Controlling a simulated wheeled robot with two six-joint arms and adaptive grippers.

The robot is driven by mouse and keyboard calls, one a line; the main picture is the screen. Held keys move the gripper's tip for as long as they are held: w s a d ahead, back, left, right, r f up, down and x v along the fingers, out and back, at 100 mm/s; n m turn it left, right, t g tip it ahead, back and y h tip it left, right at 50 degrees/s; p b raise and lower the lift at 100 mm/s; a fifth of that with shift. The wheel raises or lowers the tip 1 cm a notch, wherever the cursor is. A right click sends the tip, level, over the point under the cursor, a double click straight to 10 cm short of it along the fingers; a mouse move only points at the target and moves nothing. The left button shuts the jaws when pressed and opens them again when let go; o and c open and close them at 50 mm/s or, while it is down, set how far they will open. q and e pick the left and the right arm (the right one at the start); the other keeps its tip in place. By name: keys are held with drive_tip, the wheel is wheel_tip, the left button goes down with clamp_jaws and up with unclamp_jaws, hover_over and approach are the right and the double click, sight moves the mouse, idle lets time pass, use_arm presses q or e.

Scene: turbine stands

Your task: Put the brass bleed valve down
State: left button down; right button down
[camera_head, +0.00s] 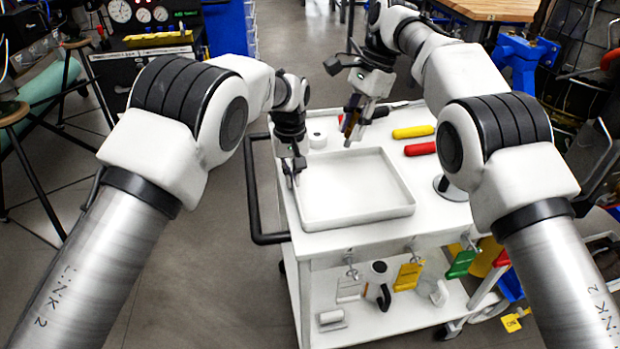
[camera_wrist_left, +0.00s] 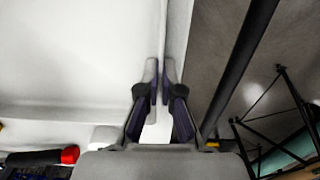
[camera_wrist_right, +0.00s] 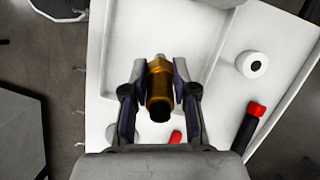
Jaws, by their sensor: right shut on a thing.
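The brass bleed valve (camera_wrist_right: 160,88) is a golden cylinder with a pale tip and a dark end. My right gripper (camera_wrist_right: 160,78) is shut on it, with one finger on each side. In the head view the valve (camera_head: 350,122) hangs in my right gripper (camera_head: 359,112), above the back edge of the white tray (camera_head: 408,211). My left gripper (camera_head: 293,168) is at the tray's left wall, and the left wrist view shows its fingertips (camera_wrist_left: 161,75) close together over the rim. I cannot tell whether they touch each other or the rim.
The tray stands on a white cart (camera_head: 440,215) and looks empty. Yellow (camera_head: 413,132) and red (camera_head: 420,149) handles lie to its right. A white round piece (camera_head: 317,140) stands behind it. The cart's dark push bar (camera_head: 253,195) is at the left.

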drive_tip(key=shift+w+f, duration=0.1)
drive_tip(key=shift+w, duration=0.05)
drive_tip(key=shift+w+f, duration=0.2)
wheel_tip(320, 180, down, 3)
drive_tip(key=d+n+h, duration=0.1)
drive_tip(key=d, duration=0.1)
drive_tip(key=n+t+h, duration=0.2)
hover_over(359, 187)
wheel_tip(359, 187, down, 8)
drive_tip(key=shift+w+f, duration=0.1)
idle(0.4)
